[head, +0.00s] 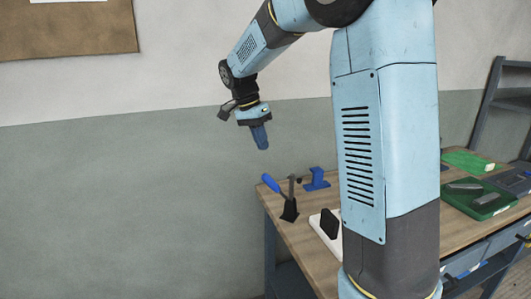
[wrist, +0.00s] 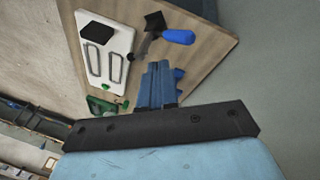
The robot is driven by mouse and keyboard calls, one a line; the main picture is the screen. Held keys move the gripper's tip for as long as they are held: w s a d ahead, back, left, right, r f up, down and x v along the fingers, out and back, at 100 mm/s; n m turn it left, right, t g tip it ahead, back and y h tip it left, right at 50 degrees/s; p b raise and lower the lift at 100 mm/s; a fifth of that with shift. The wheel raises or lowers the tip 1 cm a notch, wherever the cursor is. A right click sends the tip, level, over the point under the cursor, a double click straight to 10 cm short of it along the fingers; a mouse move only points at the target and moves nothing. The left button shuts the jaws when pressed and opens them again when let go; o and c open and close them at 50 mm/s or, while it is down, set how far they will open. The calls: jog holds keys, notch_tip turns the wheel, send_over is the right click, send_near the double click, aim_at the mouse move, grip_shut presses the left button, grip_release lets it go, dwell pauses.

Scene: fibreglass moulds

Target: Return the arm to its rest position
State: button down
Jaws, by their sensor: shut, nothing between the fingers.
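My light-blue arm rises from the right of centre in the head view and reaches over to the left. My gripper (head: 263,146) hangs at its end, pointing down, in the air to the left of and above the workbench (head: 293,233). Its blue fingers are shut together with nothing between them. In the wrist view the shut gripper (wrist: 158,66) shows in front of the wooden bench top (wrist: 208,63), clear of it. My arm column hides part of the bench in the head view.
A white board (head: 327,235) bears a black block (head: 329,223). A green tray (head: 499,209) lies right. Space left of the bench is clear.

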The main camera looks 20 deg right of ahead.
jog(key=s+d+r+n+t+y, duration=0.1)
jog(key=s+d+r+n+t, duration=0.15)
jog(key=s, duration=0.45)
jog(key=s+d+r+n+t+y, duration=0.1)
jog(key=s+r+n, duration=0.2)
jog(key=s, duration=0.4)
jog(key=s+f+n+t, duration=0.1)
jog(key=s+n, duration=0.1)
jog(key=s, duration=0.5)
jog(key=s+f+n+t+y, duration=0.1)
jog(key=s+f+n+t, duration=0.1)
jog(key=s, duration=0.5)
jog(key=shift+s+d+n, duration=0.25)
jog(key=shift+d+n, duration=0.1)
jog(key=shift+n, duration=0.5)
